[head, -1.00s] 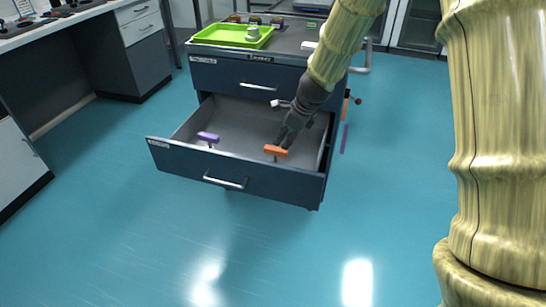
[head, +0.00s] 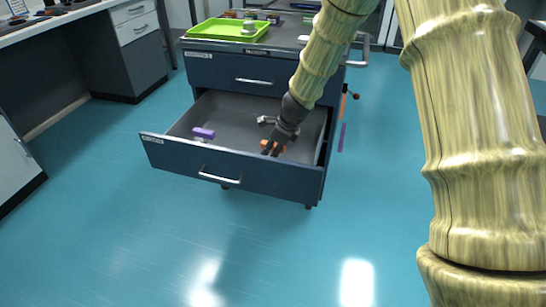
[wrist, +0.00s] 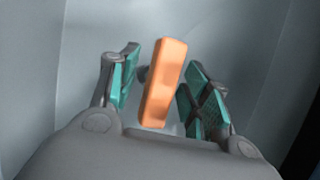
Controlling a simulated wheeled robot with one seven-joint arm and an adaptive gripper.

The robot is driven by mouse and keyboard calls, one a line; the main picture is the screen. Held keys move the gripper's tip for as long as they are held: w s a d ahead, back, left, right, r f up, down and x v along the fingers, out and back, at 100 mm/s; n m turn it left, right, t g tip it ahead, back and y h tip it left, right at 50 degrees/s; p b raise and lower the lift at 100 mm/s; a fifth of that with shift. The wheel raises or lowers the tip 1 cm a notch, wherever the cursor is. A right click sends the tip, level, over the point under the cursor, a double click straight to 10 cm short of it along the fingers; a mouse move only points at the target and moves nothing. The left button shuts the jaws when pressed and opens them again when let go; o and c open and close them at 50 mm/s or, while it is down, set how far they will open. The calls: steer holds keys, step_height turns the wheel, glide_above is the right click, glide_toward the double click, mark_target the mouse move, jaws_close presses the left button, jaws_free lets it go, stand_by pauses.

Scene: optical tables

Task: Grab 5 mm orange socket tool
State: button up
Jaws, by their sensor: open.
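The orange socket tool (wrist: 163,84) shows in the wrist view as an orange bar-shaped handle between my gripper's two teal-padded fingers. My gripper (wrist: 161,92) is open, with a gap visible on each side of the handle. In the head view my gripper (head: 273,144) reaches down into the open drawer, over the orange tool (head: 280,146), and partly hides it. The lower part of the tool is mostly hidden beneath its handle. I cannot read any size marking.
The drawer's walls surround my gripper. A green tray (head: 228,30) and several small items sit on the cabinet top. The floor in front is clear.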

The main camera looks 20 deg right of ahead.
jaws_close()
stand_by(0.3)
